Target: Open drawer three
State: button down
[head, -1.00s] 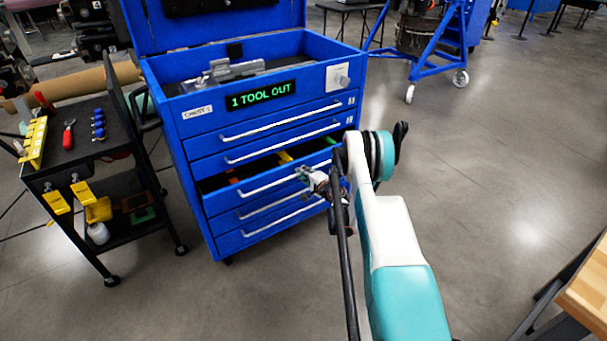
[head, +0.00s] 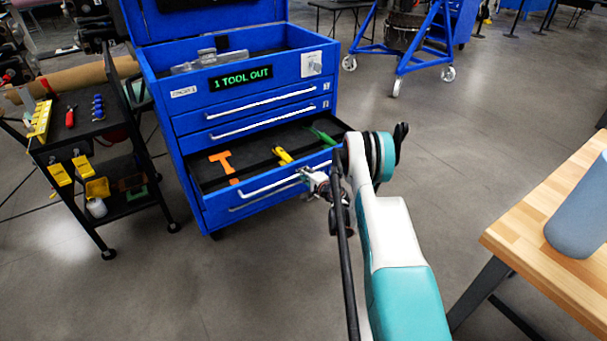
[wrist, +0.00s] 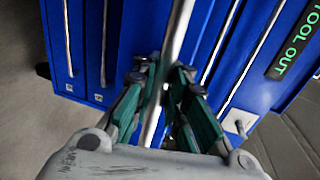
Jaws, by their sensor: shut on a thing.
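The blue tool chest (head: 188,180) stands ahead. Its third drawer from the top (head: 212,207) is pulled well out. Inside lie an orange tool (head: 223,162), a yellow tool (head: 283,155) and a green tool (head: 320,136) on a black liner. My gripper (head: 303,175) is at the right part of this drawer's silver handle (head: 262,188). In the wrist view the green fingers of my gripper (wrist: 162,88) are shut around the handle bar (wrist: 178,30). The arm hides the drawer's right front corner.
The two drawers above, with handles (head: 262,103) and (head: 262,126), are shut. A display (head: 240,78) reads "1 TOOL OUT". A black cart (head: 85,128) stands left, a wooden table (head: 545,225) at right, and a blue wheeled stand (head: 425,55) behind. Floor between is clear.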

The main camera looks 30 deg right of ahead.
jog(key=shift+r, duration=0.1)
jog(key=c, duration=1.6)
grip_release()
jog(key=shift+r, duration=0.1)
